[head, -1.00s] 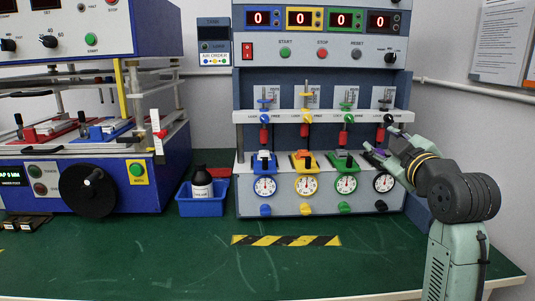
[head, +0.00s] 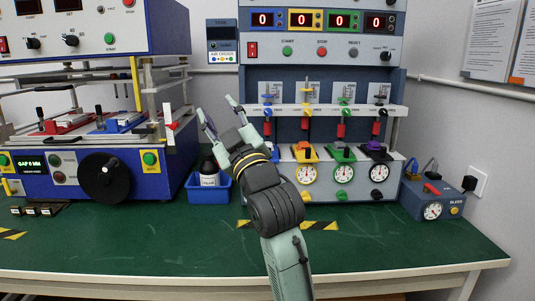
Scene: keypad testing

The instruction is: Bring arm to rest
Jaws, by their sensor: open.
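My gripper (head: 219,110) is open and empty in the head view. It points up and to the left, in front of the gap between the two machines. My arm rises from the bottom of the picture and hides the left station of the keypad tester (head: 395,90). The tester stands at the back right with four red displays showing 0. An orange keypad (head: 305,153), a green one (head: 342,153) and a dark purple one (head: 376,150) sit in its visible stations.
A blue press machine (head: 130,183) with a black handwheel stands at the left. A dark bottle (head: 208,172) stands in a blue bin (head: 195,192) just behind my arm. A bleed box (head: 425,199) sits at the right. The green table (head: 400,240) is clear in front.

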